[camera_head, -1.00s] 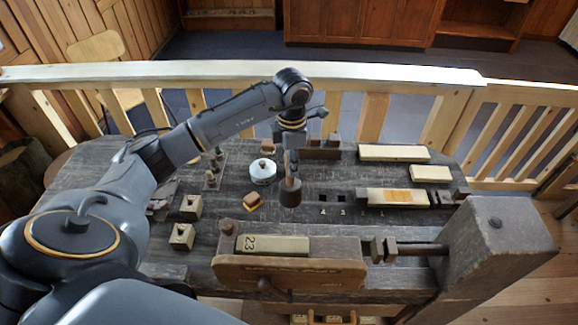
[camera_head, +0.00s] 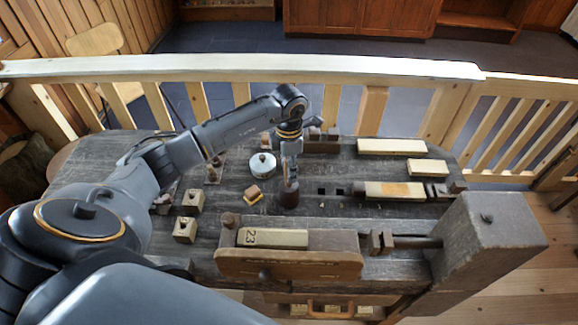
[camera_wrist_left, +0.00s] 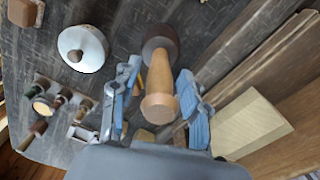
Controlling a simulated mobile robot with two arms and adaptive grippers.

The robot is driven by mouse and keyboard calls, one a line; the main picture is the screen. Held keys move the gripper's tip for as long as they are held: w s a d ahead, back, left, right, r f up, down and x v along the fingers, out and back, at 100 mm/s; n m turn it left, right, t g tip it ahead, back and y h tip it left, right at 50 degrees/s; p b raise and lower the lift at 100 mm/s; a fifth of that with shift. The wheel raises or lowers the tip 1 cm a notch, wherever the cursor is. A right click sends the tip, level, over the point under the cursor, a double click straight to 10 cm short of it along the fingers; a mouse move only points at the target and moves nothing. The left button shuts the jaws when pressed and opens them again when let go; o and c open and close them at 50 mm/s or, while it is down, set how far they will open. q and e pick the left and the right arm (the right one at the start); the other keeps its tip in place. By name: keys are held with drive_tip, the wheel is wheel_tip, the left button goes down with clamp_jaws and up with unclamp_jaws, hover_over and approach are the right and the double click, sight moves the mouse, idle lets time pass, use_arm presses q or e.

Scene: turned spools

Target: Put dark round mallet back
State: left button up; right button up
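The dark round mallet (camera_head: 288,195) stands upright, its dark head down at the bench and its handle up. In the left wrist view its pale wooden handle (camera_wrist_left: 161,75) points toward the camera, with the dark head beyond it. My left gripper (camera_head: 290,174) is above the head, with its fingers on either side of the handle. The wrist view shows gaps between both fingers and the handle, so the gripper looks open around it. Whether the head rests fully on the bench is hard to see. My right gripper is not in view.
A white lidded tin (camera_head: 263,165) and a small brown-topped block (camera_head: 253,194) stand left of the mallet. A vise holding a block marked 23 (camera_head: 272,238) is in front. Square holes (camera_head: 330,190) and pale bars (camera_head: 392,147) lie to the right.

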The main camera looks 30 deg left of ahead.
use_arm(q)
drive_tip(key=shift+r, duration=0.15)
drive_tip(key=shift+r, duration=0.15)
wheel_tip(320, 180, up, 11)
drive_tip(key=b, duration=0.4)
drive_tip(key=shift+f, duration=0.2)
drive_tip(key=shift+r, duration=0.6)
